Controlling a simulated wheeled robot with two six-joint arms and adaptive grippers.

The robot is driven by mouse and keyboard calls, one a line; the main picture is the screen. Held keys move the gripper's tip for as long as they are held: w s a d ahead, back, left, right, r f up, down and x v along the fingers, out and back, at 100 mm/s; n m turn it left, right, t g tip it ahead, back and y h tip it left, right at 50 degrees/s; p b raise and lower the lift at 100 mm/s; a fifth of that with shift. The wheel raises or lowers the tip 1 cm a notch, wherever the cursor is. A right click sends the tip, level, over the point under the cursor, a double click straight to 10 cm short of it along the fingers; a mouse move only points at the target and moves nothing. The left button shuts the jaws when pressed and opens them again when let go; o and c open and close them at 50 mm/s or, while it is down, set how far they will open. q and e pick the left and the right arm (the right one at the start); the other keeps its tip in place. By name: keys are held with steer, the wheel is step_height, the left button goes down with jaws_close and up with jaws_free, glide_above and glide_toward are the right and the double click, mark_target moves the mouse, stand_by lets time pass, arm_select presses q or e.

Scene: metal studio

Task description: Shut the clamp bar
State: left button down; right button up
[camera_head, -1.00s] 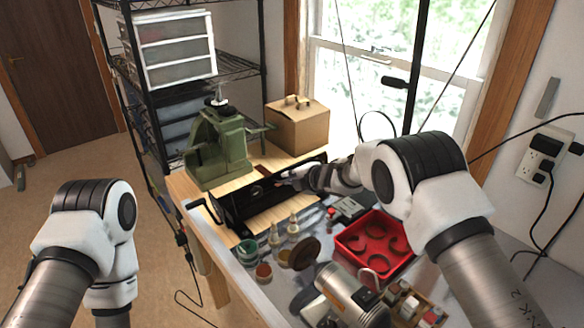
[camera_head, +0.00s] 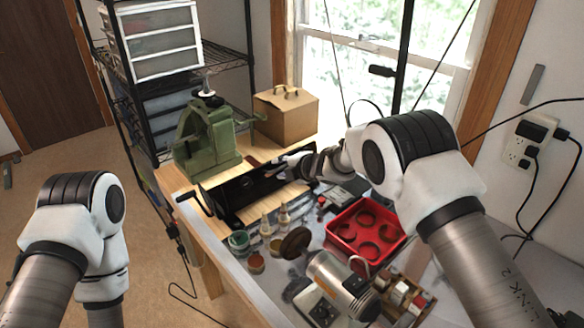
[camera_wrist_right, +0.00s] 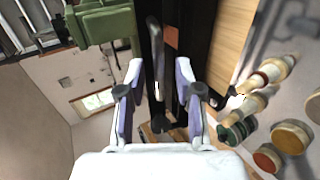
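A long black clamp tool (camera_head: 233,197) lies on the wooden bench, with a crank handle at its left end. Its dark bar (camera_wrist_right: 156,45) runs up the middle of the right wrist view. My right gripper (camera_head: 284,168) is at the tool's far right end in the head view. In the right wrist view its fingers (camera_wrist_right: 158,100) are apart, one on each side of the bar, with gaps visible. Whether either finger touches it cannot be told. My left arm is at the left of the head view, away from the bench; its gripper is out of view.
A wire shelf (camera_head: 232,66) stands at the back left.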

steer(key=v, duration=1.1)
steer(key=shift+w, duration=0.15)
